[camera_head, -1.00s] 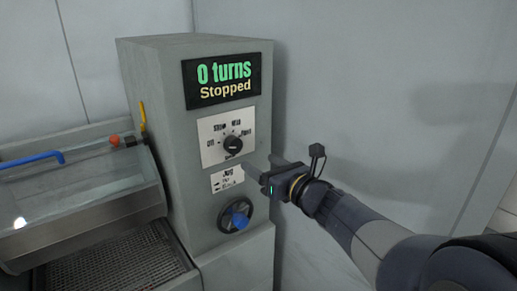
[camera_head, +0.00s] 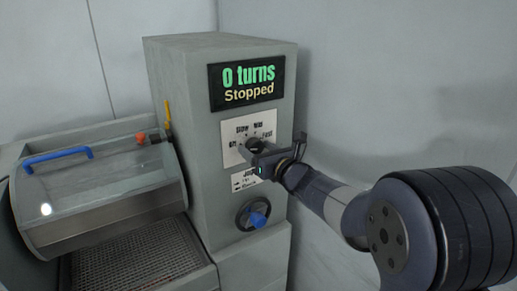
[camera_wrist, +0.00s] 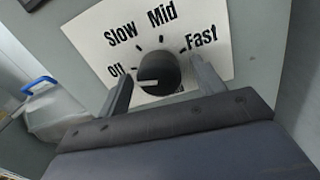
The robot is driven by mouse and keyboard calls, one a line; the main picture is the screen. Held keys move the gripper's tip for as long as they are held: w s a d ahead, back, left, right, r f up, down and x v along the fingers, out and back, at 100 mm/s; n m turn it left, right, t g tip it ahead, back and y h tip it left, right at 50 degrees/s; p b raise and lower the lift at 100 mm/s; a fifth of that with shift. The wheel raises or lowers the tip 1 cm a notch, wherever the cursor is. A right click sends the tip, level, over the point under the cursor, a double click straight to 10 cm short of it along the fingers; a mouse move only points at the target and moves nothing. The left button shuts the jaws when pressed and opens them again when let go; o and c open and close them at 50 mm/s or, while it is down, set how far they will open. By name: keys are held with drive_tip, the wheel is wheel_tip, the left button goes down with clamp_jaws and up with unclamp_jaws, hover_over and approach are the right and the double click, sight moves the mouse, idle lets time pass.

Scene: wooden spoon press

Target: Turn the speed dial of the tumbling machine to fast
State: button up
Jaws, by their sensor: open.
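The speed dial (camera_wrist: 158,72) is a dark round knob on a white plate (camera_wrist: 100,30) marked Off, Slow, Mid and Fast. Its pale pointer line points left, toward Off. In the head view the dial (camera_head: 254,144) is partly hidden by my gripper (camera_head: 254,148). In the wrist view my gripper (camera_wrist: 163,85) is open, with one finger on each side of the dial. I cannot tell whether the fingers touch it. The tumbling machine (camera_head: 180,100) is a grey cabinet whose display (camera_head: 247,83) reads "0 turns" and "Stopped".
A blue-centred jog knob (camera_head: 254,217) sits below the dial, under a small Jog label (camera_head: 244,181). A clear-lidded drum (camera_head: 105,190) with a blue handle (camera_head: 57,156) stands left. A yellow lever (camera_head: 167,115) is on the cabinet's left side. The wall lies close behind on the right.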

drive_tip(key=c, duration=1)
